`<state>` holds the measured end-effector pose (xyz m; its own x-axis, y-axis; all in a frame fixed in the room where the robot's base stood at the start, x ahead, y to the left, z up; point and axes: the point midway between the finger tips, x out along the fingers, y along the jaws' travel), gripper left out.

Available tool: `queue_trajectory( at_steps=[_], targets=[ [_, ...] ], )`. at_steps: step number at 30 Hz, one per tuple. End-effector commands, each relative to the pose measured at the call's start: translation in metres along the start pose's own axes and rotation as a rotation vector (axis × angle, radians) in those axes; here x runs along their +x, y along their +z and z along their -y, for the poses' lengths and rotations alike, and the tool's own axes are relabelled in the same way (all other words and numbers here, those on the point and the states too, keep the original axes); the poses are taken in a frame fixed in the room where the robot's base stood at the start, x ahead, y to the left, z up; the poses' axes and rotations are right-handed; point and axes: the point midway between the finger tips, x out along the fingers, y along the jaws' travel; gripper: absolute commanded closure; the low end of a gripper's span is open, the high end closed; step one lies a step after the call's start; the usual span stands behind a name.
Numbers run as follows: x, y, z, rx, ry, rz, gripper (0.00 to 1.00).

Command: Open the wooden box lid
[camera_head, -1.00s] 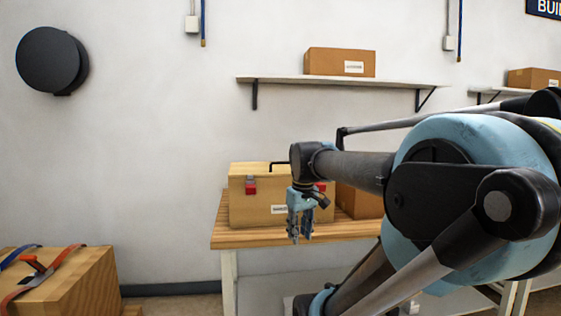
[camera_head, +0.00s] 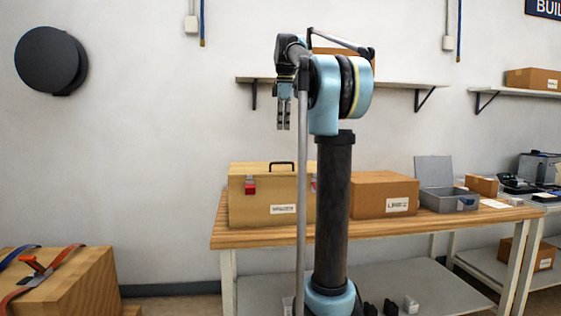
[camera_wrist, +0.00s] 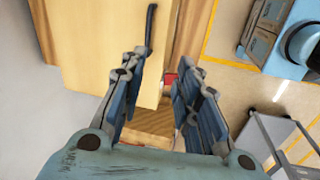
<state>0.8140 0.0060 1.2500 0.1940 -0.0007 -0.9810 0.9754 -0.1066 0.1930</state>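The wooden box (camera_head: 240,208) stands on the wooden table, with its lid (camera_head: 240,170) down. It has a black handle (camera_head: 282,164) on top, a red latch (camera_head: 250,186) at the front left and a white label; my arm covers part of its right side. My gripper (camera_head: 284,128) hangs above the box, pointing down, apart from it and empty. In the wrist view, the two fingers (camera_wrist: 162,66) are spread, with the box (camera_wrist: 95,40) beyond them. The handle (camera_wrist: 150,28) lies close to the left finger's tip in that picture.
A cardboard box (camera_head: 372,199) and an open grey metal box (camera_head: 448,202) stand to the right on the table (camera_head: 225,238). A shelf (camera_head: 400,83) is on the wall behind my arm. A strapped wooden crate (camera_head: 80,285) is at the lower left.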

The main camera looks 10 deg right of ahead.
Motion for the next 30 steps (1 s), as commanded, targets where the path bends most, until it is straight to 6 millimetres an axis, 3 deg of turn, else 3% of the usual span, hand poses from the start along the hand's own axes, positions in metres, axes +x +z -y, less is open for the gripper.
queue_trajectory(
  at_steps=[3, 11, 30],
  targets=[
    [-0.009, -0.002, -0.017, -0.064, 0.0, 0.0, 0.7],
    [-0.006, -0.004, -0.026, -0.107, 0.0, 0.0, 0.7],
    [0.098, -0.004, -0.026, -0.105, 0.0, 0.0, 0.7]
  ],
)
